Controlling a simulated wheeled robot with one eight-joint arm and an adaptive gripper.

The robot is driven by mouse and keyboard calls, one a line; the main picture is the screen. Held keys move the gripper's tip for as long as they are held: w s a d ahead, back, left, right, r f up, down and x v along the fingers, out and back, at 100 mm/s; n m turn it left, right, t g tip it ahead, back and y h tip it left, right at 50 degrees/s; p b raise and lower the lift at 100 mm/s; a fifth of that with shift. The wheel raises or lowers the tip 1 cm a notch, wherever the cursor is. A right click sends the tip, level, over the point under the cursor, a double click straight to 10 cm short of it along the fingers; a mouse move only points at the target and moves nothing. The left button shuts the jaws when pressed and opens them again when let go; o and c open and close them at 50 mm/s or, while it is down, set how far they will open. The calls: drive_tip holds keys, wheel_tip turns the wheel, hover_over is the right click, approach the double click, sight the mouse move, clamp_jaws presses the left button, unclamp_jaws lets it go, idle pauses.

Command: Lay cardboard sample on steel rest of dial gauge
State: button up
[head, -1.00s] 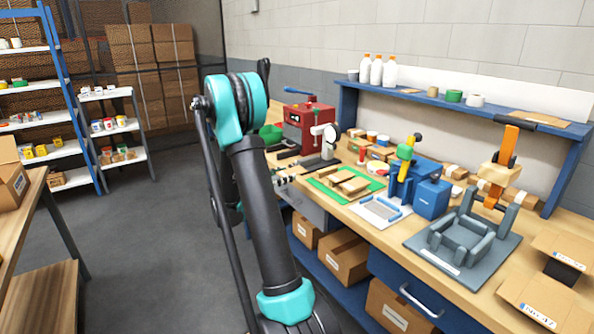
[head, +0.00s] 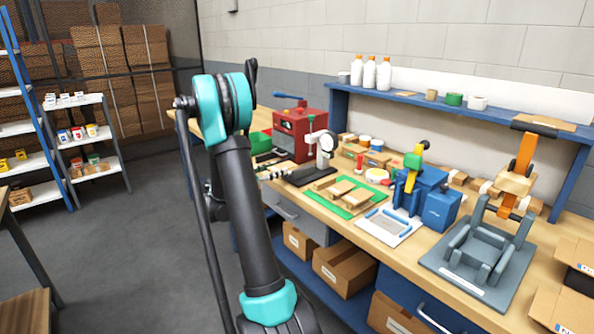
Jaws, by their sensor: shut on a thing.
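The dial gauge (head: 325,147), with a pale stand and a round face, stands upright on the bench beside the red machine. Its steel rest is too small to make out clearly. My arm rises in the foreground and folds over at a teal elbow joint. My gripper is hidden behind it or too small to pick out, so its hold cannot be seen. I cannot pick out the cardboard sample for certain.
The wooden bench (head: 400,253) runs along the wall. A red machine (head: 297,135), a blue press (head: 408,190) and a grey fixture (head: 478,250) crowd it. A dark flat tray (head: 308,177) lies before the gauge. Open floor (head: 120,250) is at left.

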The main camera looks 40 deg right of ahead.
sight(297, 170)
drive_tip(key=d, duration=1)
drive_tip(key=shift+w+d, duration=0.15)
drive_tip(key=shift+w, duration=0.2)
drive_tip(key=shift+d+f, duration=0.15)
drive_tip(key=shift+f, duration=0.75)
drive_tip(key=shift+d+f, duration=0.1)
drive_tip(key=shift+f, duration=0.75)
drive_tip(key=shift+f, duration=0.15)
drive_tip(key=o, duration=0.7)
